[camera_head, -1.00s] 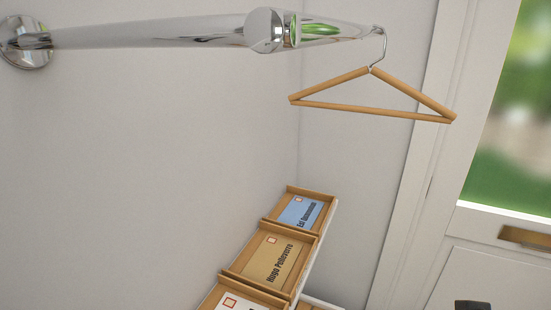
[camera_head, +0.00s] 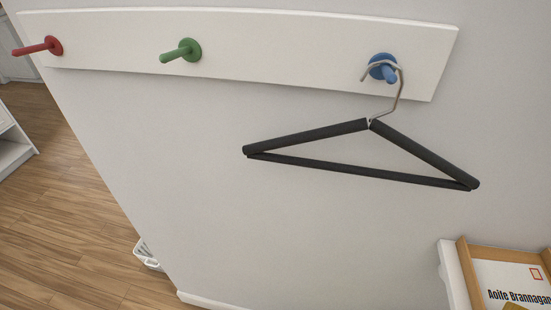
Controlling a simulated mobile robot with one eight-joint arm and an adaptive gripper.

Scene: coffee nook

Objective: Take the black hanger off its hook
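The black hanger (camera_head: 318,171) hangs by its metal wire hook (camera_head: 400,92) over the blue peg (camera_head: 383,69), at the right end of a white wall board. Its triangular frame hangs below the board, close to the wall and slightly tilted, lower on the right. My gripper is not in view, so nothing is seen holding the hanger.
The white board (camera_head: 260,50) also carries a green peg (camera_head: 184,51) and a red peg (camera_head: 42,47), both empty. A wooden tray (camera_head: 463,268) with a name card stands at lower right. A white basket (camera_head: 147,255) stands on the wooden floor (camera_head: 60,190), which is mostly clear.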

